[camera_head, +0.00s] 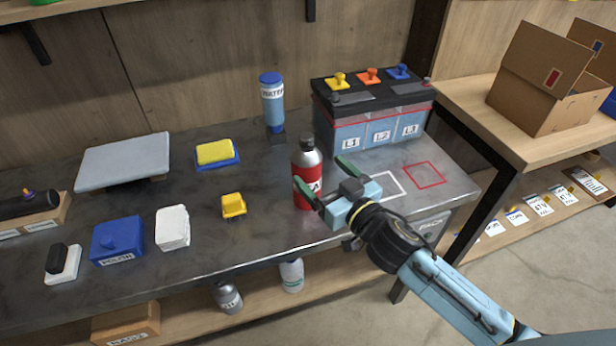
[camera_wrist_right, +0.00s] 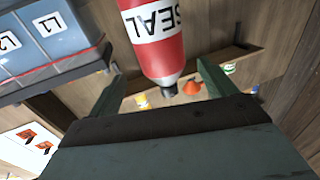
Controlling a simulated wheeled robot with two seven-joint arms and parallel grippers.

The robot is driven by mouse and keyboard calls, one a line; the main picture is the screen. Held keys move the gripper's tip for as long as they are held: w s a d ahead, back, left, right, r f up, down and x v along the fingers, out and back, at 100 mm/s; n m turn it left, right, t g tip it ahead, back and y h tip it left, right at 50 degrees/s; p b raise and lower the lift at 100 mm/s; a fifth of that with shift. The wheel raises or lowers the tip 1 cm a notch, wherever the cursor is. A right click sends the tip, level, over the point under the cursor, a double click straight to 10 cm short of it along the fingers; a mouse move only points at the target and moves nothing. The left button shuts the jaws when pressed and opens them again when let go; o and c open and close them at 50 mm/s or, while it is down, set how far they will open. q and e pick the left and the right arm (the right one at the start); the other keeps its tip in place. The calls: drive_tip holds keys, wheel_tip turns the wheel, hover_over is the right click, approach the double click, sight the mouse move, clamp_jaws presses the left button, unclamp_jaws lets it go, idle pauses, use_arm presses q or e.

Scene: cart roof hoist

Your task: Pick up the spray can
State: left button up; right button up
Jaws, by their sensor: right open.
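The spray can (camera_head: 308,160) is a red and silver can with a black top, standing upright near the front edge of the grey worktop. In the right wrist view the can (camera_wrist_right: 155,45) appears upside down, with "SEAL" on its label. My right gripper (camera_head: 326,180) is open, right beside the can. One green finger crosses in front of the can's red body and the other is to its right. In the wrist view the can shows between the two fingers (camera_wrist_right: 160,85); contact cannot be made out. My left gripper is not in view.
A battery-like box with L1, L2, L3 labels (camera_head: 367,133) stands behind right of the can. A blue water bottle (camera_head: 272,110) stands behind it. A yellow block (camera_head: 233,206) lies left. Open cardboard boxes (camera_head: 540,85) are on the right bench. The worktop left of the can is partly clear.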

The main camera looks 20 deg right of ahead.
sight(302, 157)
drive_tip(key=shift+x, duration=1.15)
drive_tip(key=x, duration=0.4)
drive_tip(key=shift+a+f+b, duration=0.2)
drive_tip(key=shift+f+b, duration=0.15)
drive_tip(key=shift+w, duration=0.35)
drive_tip(key=shift+w+a, duration=0.2)
drive_tip(key=shift+w, duration=0.05)
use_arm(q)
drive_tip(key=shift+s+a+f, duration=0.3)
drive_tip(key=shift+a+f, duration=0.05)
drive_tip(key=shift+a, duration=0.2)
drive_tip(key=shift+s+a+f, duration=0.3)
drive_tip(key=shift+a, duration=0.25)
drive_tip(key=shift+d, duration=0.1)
use_arm(e)
drive_tip(key=shift+c, duration=1.2)
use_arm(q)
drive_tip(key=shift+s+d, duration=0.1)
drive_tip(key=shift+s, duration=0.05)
use_arm(e)
drive_tip(key=shift+r, duration=0.1)
drive_tip(key=c, duration=1)
